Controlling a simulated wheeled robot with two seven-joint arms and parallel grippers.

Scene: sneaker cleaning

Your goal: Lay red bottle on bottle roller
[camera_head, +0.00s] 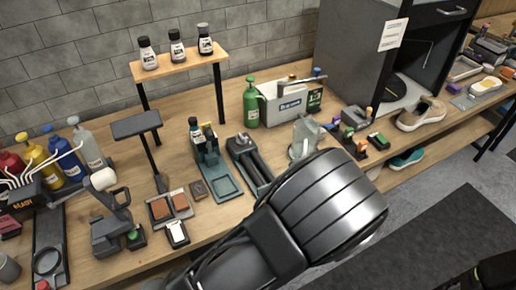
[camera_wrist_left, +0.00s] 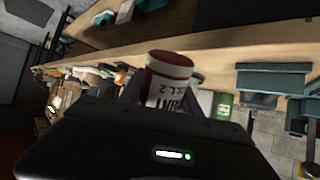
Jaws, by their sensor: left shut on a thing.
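In the left wrist view, a bottle with a dark red end and a white printed label (camera_wrist_left: 167,78) sits between the fingers of my left gripper (camera_wrist_left: 162,97), which is shut on it. In the head view my left arm comes in from the bottom and hides that gripper and the held bottle. The bottle roller (camera_head: 250,161), with two dark rollers in a grey-green frame, lies on the bench, its near end close to my arm. My right gripper is not in view.
A grey-green stand (camera_head: 214,163) is left of the roller. A green bottle (camera_head: 251,103) and a grey caddy (camera_head: 283,103) stand behind it. A clear jug (camera_head: 304,136) is to the right, partly hidden by my arm. Colored bottles (camera_head: 68,158) crowd the left.

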